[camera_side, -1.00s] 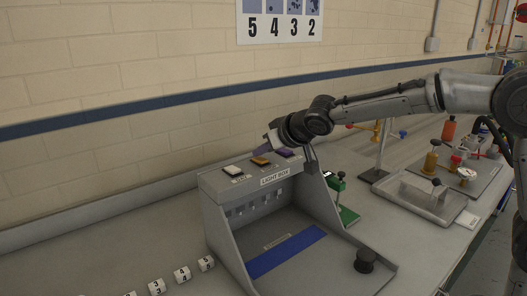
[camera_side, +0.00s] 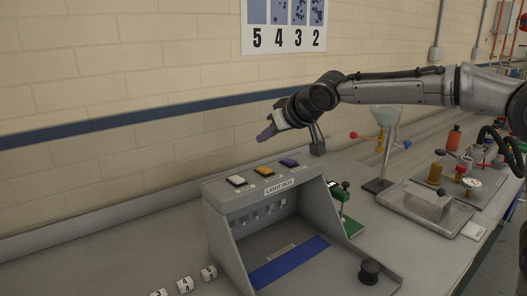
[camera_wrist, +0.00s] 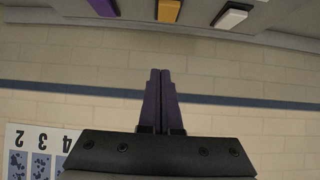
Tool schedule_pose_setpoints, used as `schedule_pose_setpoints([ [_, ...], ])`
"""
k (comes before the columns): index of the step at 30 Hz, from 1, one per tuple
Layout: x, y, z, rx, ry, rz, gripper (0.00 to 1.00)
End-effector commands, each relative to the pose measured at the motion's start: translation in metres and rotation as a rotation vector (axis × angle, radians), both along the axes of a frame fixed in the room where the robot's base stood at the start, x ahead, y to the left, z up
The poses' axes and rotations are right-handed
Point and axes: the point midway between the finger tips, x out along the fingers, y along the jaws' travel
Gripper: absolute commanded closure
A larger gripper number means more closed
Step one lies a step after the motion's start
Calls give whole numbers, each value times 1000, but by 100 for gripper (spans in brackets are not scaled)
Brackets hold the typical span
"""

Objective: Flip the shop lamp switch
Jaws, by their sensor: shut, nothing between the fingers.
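The grey light box (camera_side: 222,222) stands on the bench. Its top carries three rocker switches: white (camera_side: 236,180), orange (camera_side: 264,171) and purple (camera_side: 289,162). Their small labels are too small to read, so I cannot tell which is the shop lamp's. My gripper (camera_side: 266,135) is shut and empty, in the air above and behind the box top, touching no switch. In the wrist view its purple-grey fingertips (camera_wrist: 160,74) are together, with the purple (camera_wrist: 103,7), orange (camera_wrist: 168,10) and white (camera_wrist: 231,16) switches at the upper edge.
A black knob (camera_side: 369,271) stands at the box's front right. A green-based device (camera_side: 346,222) is right of the box, and a metal tray (camera_side: 430,210) lies farther right. Small numbered blocks (camera_side: 185,284) lie at the front left. The brick wall is close behind.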

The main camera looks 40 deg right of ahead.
Motion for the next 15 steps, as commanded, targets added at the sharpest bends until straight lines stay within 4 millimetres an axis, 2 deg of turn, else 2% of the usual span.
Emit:
schedule_pose_setpoints([
  [1, -7, 1, 12, 1, -6, 2, 100],
  [7, -31, 1, 41, 1, -4, 2, 100],
  [15, -46, 0, 60, 1, -1, 1, 100],
])
